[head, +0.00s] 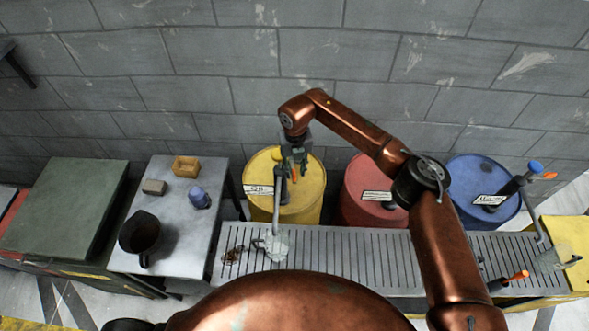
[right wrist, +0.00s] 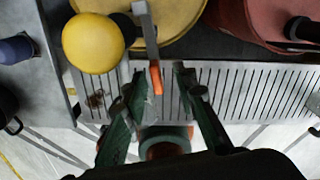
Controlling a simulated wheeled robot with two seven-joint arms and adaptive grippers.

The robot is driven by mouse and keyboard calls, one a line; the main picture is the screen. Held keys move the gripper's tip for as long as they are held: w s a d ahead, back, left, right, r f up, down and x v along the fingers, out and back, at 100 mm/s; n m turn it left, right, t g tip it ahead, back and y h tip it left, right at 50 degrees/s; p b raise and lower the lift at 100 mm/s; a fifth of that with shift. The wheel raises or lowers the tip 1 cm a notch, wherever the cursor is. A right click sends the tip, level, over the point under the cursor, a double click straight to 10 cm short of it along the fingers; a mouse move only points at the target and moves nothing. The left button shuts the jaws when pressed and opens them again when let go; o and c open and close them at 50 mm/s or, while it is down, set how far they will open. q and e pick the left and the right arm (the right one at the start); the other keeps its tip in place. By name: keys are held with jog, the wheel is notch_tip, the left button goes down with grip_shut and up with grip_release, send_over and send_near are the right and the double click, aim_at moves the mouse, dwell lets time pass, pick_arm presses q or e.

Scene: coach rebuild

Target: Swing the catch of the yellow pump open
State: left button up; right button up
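The yellow drum (head: 308,200) stands behind the grated tray, with its pump spout (head: 276,210) reaching forward over the tray. In the right wrist view the pump has a round yellow knob (right wrist: 93,43) and a grey lever with an orange end (right wrist: 156,79), which looks like the catch. My right gripper (head: 295,158) is above the drum's front, pointing down and hiding much of the pump top. In the right wrist view its two green fingers (right wrist: 159,73) are apart, with the orange end showing between them. I cannot tell whether they touch it. My left gripper is not in view.
A red drum (head: 360,190) and a blue drum (head: 480,172) with its own pump stand to the right. The grated tray (head: 345,255) runs in front. A grey table (head: 176,222) at left holds a dark jug (head: 139,235) and small items. The wall is close behind.

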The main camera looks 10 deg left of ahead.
notch_tip(320, 180, up, 12)
dwell(0.6)
